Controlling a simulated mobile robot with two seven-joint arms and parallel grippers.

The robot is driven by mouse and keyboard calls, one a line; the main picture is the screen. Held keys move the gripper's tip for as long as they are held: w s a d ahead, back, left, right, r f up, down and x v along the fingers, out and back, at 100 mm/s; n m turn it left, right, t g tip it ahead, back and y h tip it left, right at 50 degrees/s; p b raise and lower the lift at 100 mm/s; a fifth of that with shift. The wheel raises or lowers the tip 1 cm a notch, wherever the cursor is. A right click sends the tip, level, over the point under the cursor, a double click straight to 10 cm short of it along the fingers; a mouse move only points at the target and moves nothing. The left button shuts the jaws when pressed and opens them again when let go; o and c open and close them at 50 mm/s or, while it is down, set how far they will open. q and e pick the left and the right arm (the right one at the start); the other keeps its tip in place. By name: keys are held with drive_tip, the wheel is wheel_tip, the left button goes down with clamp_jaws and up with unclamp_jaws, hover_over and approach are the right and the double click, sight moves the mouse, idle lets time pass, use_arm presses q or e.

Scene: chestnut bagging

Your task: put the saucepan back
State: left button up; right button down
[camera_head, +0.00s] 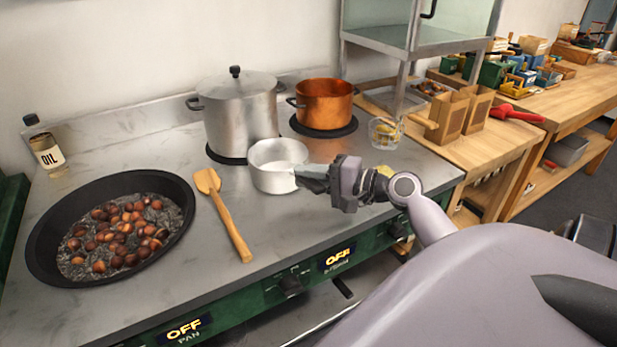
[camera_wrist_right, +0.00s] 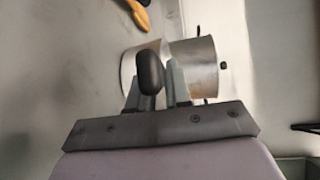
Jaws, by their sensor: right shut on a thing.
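The small pale metal saucepan (camera_head: 272,178) is in front of the tall lidded stockpot (camera_head: 240,122), over the stovetop (camera_head: 300,245). It looks upright; I cannot tell whether its base touches the surface. My right gripper (camera_head: 312,179) comes in from the right and is shut on the saucepan's handle, which it mostly hides. In the right wrist view the dark handle end (camera_wrist_right: 150,72) sits between the two fingers, with the saucepan (camera_wrist_right: 128,72) partly hidden behind them. My left gripper is not in view.
A black pan (camera_head: 50,240) of chestnuts and a wooden spatula (camera_head: 225,212) lie to the left. A copper pot (camera_head: 325,100) stands on the back right burner, a glass bowl (camera_head: 384,132) beside it. An oil bottle (camera_head: 46,150) is at back left. The front middle is clear.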

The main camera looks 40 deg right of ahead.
drive_tip(key=c, duration=1.1)
unclamp_jaws()
drive_tip(key=shift+o, duration=0.2)
drive_tip(key=shift+r, duration=0.1)
drive_tip(key=shift+s+d, duration=0.1)
drive_tip(key=shift+s, duration=0.2)
drive_tip(key=b+v, duration=0.1)
drive_tip(key=v, duration=1)
drive_tip(key=shift+s+b, duration=0.2)
drive_tip(key=shift+b, duration=0.1)
